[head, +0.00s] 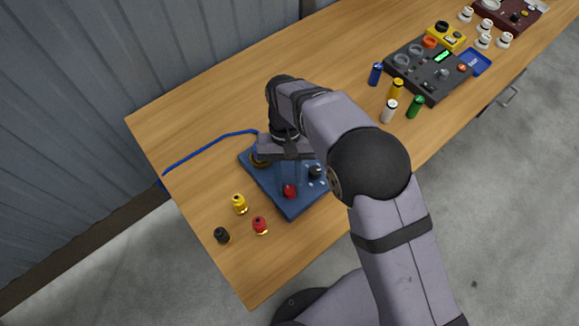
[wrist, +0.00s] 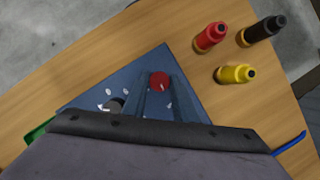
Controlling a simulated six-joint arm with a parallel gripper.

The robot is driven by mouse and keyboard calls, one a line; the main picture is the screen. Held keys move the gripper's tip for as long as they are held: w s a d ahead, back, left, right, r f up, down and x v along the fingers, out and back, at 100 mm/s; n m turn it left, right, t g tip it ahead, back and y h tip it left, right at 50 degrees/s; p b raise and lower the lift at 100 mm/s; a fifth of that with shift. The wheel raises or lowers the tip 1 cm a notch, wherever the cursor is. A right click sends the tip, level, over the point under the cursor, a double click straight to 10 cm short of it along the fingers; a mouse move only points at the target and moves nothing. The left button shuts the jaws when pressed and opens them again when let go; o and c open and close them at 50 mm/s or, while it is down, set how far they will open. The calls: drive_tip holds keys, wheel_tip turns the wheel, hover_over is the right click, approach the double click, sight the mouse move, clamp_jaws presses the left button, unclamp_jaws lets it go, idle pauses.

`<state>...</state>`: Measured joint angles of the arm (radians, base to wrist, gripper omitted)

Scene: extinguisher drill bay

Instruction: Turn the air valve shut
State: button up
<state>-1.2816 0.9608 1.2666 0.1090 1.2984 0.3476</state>
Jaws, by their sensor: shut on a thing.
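The air valve looks to be the red knob (head: 289,191) on the blue panel (head: 291,211) near the left end of the table. In the wrist view the red knob (wrist: 159,79) shows at the fingertips, on the blue panel (wrist: 85,98). My gripper (head: 289,184) points down over the panel and is shut on the red knob. In the wrist view my gripper (wrist: 157,88) has a finger on each side of it. My gripper and arm hide part of the panel. How far the knob is turned cannot be told.
A black knob (head: 316,171) stands beside the red one. Yellow (head: 240,204), red (head: 260,226) and black (head: 222,235) fittings stand left of the panel. A blue hose (head: 208,147) runs to the table's left edge. A dark box (head: 430,70) and small cylinders stand to the right.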

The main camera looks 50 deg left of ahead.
sight(286, 181)
drive_tip(key=shift+n, duration=0.6)
drive_tip(key=o, duration=1)
drive_tip(key=shift+o, duration=0.2)
drive_tip(key=shift+r, duration=0.1)
drive_tip(key=b+v, duration=0.2)
drive_tip(key=v, duration=0.5)
drive_tip(key=shift+s+r, duration=0.1)
drive_tip(key=shift+r, duration=0.05)
